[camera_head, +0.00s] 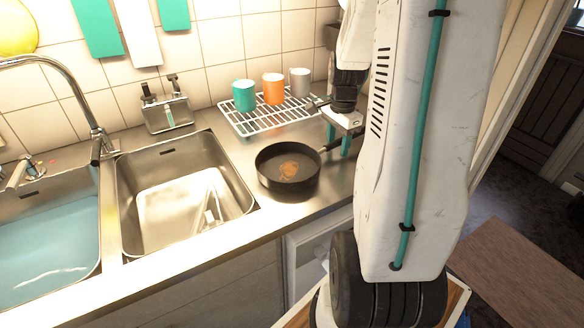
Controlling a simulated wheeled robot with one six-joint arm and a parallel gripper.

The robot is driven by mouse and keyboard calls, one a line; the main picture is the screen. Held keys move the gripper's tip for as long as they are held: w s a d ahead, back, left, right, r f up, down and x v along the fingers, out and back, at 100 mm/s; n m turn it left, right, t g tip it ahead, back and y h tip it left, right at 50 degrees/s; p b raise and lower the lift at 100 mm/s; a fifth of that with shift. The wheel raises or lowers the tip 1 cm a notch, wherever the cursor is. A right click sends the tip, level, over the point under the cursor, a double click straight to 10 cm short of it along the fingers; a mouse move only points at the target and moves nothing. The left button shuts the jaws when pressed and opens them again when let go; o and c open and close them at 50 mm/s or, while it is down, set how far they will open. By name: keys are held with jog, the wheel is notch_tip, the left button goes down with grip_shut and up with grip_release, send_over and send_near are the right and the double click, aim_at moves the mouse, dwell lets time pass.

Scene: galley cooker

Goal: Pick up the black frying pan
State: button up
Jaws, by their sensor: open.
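The black frying pan (275,174) sits upright on the steel counter, right of the empty-looking sink basin. A brownish-orange patch shows inside it. Its handle (328,148) points right and a little back, toward my gripper. My gripper (338,146) is open, with its teal fingers pointing down at the handle's far end. The fingers seem to be at either side of the handle, but I cannot tell whether they touch it. The handle's end is partly hidden by the fingers and my arm.
A white wire rack (262,121) behind the pan holds a green cup (244,96), an orange cup (273,89) and a grey cup (300,82). A steel caddy (168,114) stands behind the basin (150,175). The other basin (45,245) holds bluish water.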

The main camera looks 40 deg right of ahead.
grip_shut()
jog(key=shift+r, duration=0.1)
